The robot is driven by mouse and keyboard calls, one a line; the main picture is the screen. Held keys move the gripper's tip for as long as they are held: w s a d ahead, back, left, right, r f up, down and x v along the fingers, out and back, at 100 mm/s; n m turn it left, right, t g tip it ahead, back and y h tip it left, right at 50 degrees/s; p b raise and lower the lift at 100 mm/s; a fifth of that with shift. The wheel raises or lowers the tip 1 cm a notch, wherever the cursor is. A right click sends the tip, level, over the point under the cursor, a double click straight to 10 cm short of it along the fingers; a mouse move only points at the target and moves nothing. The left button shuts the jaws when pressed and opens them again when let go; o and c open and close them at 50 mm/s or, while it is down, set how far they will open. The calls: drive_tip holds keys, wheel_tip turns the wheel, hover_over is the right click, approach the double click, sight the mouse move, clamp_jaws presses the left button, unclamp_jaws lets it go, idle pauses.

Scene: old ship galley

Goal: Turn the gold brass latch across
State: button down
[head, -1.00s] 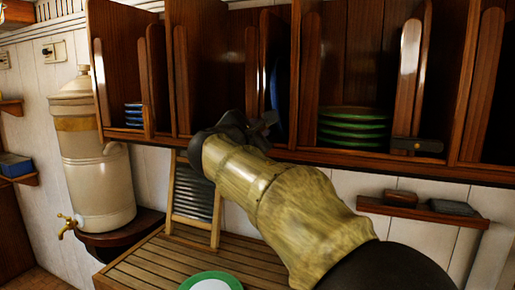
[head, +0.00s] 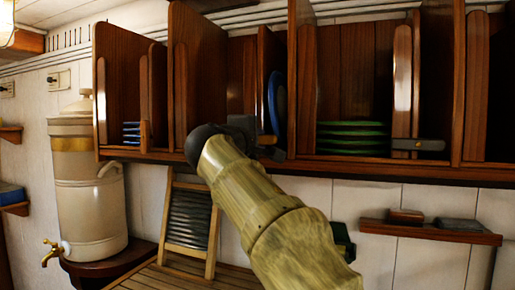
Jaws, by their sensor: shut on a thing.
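My gripper (head: 262,138) is at the lower front edge of the wall rack, at the compartment with the blue plate (head: 277,102). Its dark jaws are shut on a small gold-coloured piece, the brass latch (head: 267,140). Only a short part of the latch shows; the jaws and my wrist hide the rest, so its exact angle cannot be told. The blue plate stands on edge just behind and above the jaws.
A dark latch (head: 418,144) with a brass pivot lies level at the compartment of stacked green plates (head: 352,136). Small blue dishes (head: 132,132) sit at left. Below are a washboard (head: 188,220), a small shelf (head: 430,232) and an urn (head: 90,185).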

drive_tip(key=shift+f+m, duration=0.1)
drive_tip(key=shift+m, duration=0.2)
drive_tip(key=c, duration=1.2)
unclamp_jaws()
drive_tip(key=shift+c, duration=0.2)
drive_tip(key=b+v, duration=0.5)
drive_tip(key=v, duration=1.2)
drive_tip(key=shift+s, duration=0.2)
drive_tip(key=shift+a, duration=0.1)
